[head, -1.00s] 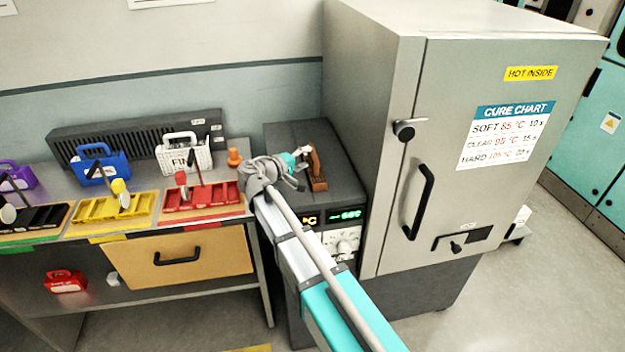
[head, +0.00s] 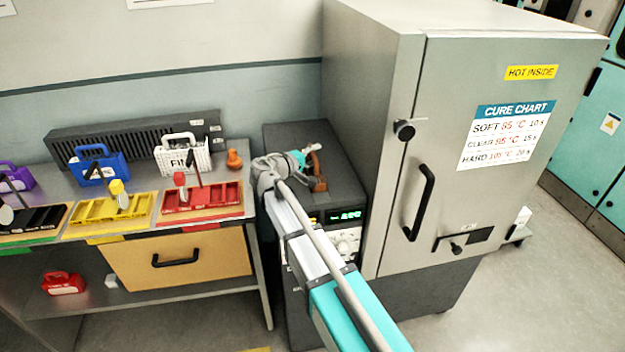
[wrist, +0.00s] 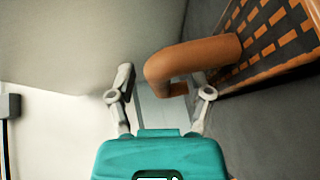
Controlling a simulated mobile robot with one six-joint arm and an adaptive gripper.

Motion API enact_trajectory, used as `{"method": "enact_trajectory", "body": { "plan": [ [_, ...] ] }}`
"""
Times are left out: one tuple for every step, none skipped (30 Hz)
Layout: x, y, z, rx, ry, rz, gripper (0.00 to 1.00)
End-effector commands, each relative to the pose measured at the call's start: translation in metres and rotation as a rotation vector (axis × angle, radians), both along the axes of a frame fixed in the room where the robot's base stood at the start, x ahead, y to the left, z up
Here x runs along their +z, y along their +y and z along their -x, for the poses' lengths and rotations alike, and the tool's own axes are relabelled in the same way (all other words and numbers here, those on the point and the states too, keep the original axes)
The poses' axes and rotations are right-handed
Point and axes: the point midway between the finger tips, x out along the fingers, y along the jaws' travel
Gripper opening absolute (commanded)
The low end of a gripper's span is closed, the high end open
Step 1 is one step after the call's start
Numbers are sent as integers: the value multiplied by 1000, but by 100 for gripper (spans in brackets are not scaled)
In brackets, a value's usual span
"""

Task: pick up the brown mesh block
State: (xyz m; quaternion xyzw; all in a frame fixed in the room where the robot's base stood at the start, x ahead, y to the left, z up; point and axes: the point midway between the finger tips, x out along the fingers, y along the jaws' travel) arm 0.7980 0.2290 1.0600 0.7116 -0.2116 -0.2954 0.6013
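The brown mesh block (head: 319,179) sits on top of the dark grey unit beside the oven, its curved handle facing my gripper. In the wrist view its orange-brown handle (wrist: 195,60) sticks out from the dark slotted mesh body (wrist: 275,42) at upper right. My gripper (head: 313,150) is right at the block in the head view. In the wrist view my gripper (wrist: 163,90) has its two fingers apart, with the handle's bend over the gap and in front of the right fingertip. I cannot tell whether they touch.
The tall grey oven (head: 375,130) stands close on the right. On the left, a bench (head: 228,180) carries a red tray (head: 200,212), a yellow tray (head: 112,226), a white basket (head: 183,156), a blue basket (head: 100,167) and an orange knob-shaped piece (head: 234,160).

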Motion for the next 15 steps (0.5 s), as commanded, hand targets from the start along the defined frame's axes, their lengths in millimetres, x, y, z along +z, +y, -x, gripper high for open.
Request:
{"method": "enact_trajectory", "body": {
  "plan": [
    [0,0,0,0,0,0,56],
    [0,0,0,0,0,0,50],
    [0,0,0,0,0,0,43],
    [0,0,0,0,0,0,37],
    [0,0,0,0,0,0,32],
    [0,0,0,0,0,0,24],
    [0,0,0,0,0,0,19],
    [0,0,0,0,0,0,13],
    [0,0,0,0,0,0,6],
    [0,0,0,0,0,0,0],
    [0,0,0,0,0,0,0],
    [0,0,0,0,0,0,0],
    [0,0,0,0,0,0,0],
    [0,0,0,0,0,0,0],
    [0,0,0,0,0,0,0]
  ]
}}
